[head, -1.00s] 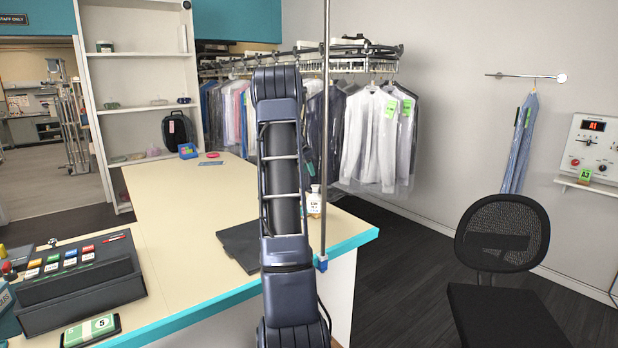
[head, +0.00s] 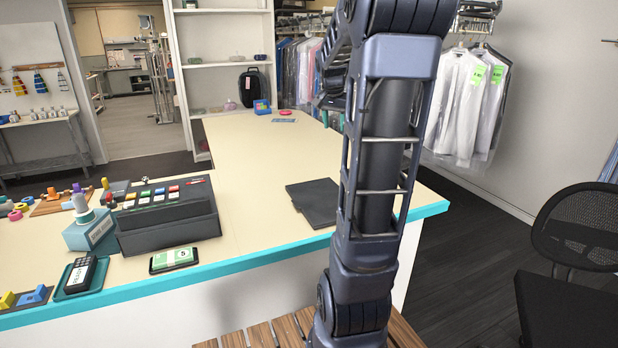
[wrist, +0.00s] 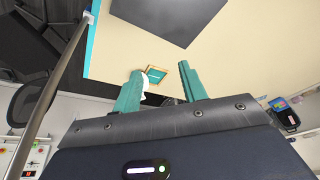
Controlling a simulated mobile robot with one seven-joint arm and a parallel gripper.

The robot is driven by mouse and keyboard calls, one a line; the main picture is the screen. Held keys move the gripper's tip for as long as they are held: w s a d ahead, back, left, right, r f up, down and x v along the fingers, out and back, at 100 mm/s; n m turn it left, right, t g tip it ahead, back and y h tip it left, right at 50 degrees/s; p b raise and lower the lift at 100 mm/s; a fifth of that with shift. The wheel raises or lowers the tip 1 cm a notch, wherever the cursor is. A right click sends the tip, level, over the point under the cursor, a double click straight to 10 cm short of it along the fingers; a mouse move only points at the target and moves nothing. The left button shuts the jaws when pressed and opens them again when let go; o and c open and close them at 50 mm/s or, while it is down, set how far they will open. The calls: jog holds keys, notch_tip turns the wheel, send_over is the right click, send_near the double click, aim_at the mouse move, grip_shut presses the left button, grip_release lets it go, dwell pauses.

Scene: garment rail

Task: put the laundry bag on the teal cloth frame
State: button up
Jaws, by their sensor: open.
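I cannot make out a laundry bag for certain in either view. A dark bag with a pink tag (head: 252,88) stands at the back by the white shelves, and it also shows in the wrist view (wrist: 285,115). My gripper (wrist: 160,68) is open, its two teal fingers apart with nothing held between them. It is above the cream counter. A small tan-edged teal piece (wrist: 156,74) shows between the fingertips; I cannot tell whether it is the cloth frame. In the head view my arm hides part of the counter's right side.
The cream counter (head: 250,150) has a teal edge and a clear middle. A dark flat pad (head: 315,201) lies near its front. A dark button console (head: 170,220) stands on the left. A slatted wooden bench (head: 262,335) is below. A black chair (head: 585,225) stands right.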

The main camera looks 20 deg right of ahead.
jog(key=s+a+f+n+y, duration=0.1)
jog(key=s+a+f+n, duration=0.2)
jog(key=s+a, duration=0.6)
jog(key=s+a+f+n+t+y, duration=0.1)
jog(key=s+a+f+n, duration=0.2)
jog(key=s+a+n, duration=0.3)
jog(key=s+a, duration=0.4)
jog(key=s, duration=0.4)
jog(key=shift+s+t, duration=0.2)
jog(key=shift+t, duration=0.1)
